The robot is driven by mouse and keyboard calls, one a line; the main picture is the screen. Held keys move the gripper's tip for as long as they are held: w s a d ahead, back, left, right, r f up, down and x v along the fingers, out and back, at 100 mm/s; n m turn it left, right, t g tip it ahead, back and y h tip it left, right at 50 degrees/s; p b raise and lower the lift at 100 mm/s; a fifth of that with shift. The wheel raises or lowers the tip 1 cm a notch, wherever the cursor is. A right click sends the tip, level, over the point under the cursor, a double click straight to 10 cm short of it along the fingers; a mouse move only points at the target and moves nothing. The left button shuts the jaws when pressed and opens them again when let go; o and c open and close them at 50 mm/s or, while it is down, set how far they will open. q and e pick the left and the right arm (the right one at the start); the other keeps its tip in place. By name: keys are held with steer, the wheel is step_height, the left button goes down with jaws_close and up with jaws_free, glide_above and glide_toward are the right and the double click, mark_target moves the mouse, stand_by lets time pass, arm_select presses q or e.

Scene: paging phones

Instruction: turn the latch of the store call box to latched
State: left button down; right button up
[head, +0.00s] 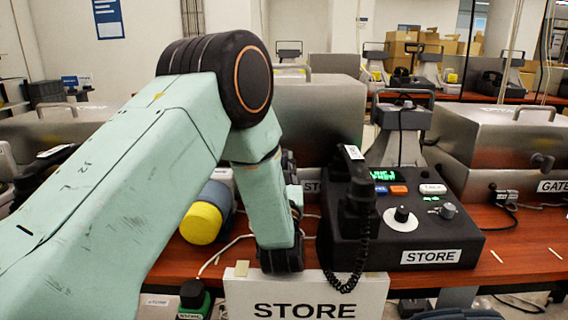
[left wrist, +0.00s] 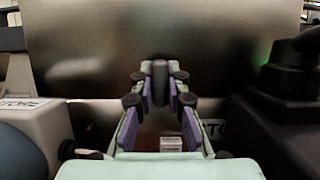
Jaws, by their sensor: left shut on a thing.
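The store call box (head: 318,110) is a grey metal box behind my left arm, its label partly covered. Its metal front also fills the left wrist view (left wrist: 225,50). Its latch (left wrist: 160,72) is a small dark upright piece on that front. My left gripper (left wrist: 160,92) is shut on the latch, with a purple-padded finger on each side. In the head view my arm hides the latch and most of the gripper. The latch looks upright in the wrist view; whether it is latched I cannot tell. My right gripper is not in view.
A black STORE phone console (head: 430,235) with handset and coiled cord stands close on the right. A white STORE sign (head: 305,298) stands in front. A yellow-ended cylinder (head: 202,222) lies left of my forearm. A GATE box (head: 500,140) is farther right.

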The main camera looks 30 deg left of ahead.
arm_select(q)
steer(key=c, duration=1.3)
jaws_free()
step_height(320, 180, up, 10)
steer(key=shift+f, duration=0.1)
